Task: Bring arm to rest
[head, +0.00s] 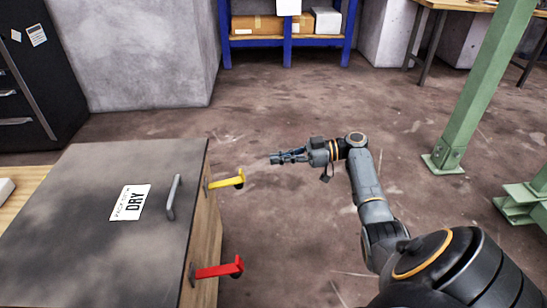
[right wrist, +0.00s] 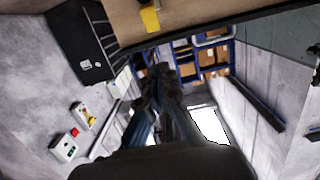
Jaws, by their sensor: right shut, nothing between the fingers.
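My right arm reaches in from the lower right in the head view. My right gripper (head: 275,158) points left over the floor, shut and empty. It is apart from the yellow hook (head: 226,181) on the side of the cabinet, with a gap between them. In the right wrist view the gripper fingers (right wrist: 158,85) lie close together, with nothing seen between them. My left gripper does not show in either view.
A green post (head: 477,95) stands at right, a blue shelf (head: 287,50) behind. Open floor (head: 290,225) surrounds the arm.

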